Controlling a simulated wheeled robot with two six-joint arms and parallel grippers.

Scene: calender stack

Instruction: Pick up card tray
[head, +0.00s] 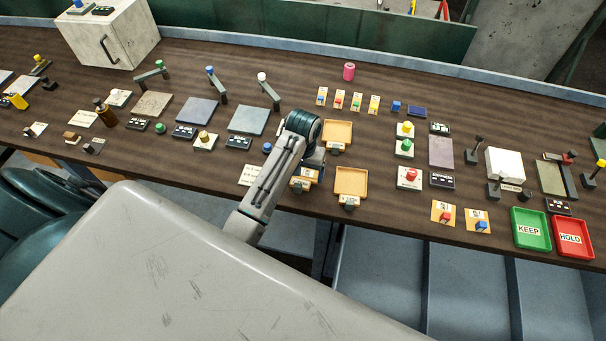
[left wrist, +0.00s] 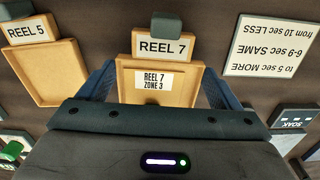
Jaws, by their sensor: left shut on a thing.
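A tan wooden card tray labelled REEL 7 (left wrist: 163,47) lies between the blue fingers of my left gripper (left wrist: 159,76) in the left wrist view. My left gripper is shut on this tray, one finger along each side. A card (left wrist: 153,80) reading REEL 7 ZONE 3 shows in the tray; the near part is hidden by the gripper body. In the head view my left gripper (head: 312,157) is over the tray (head: 305,172) and covers most of it. Whether the tray is off the table cannot be told. My right gripper is not in view.
A REEL 5 tray (left wrist: 40,69) stands close beside; it also shows in the head view (head: 351,181). Another tray (head: 338,131) lies behind. A white instruction card (left wrist: 268,47) lies on the other side. KEEP (head: 530,216) and HOLD (head: 586,224) trays stand at the right.

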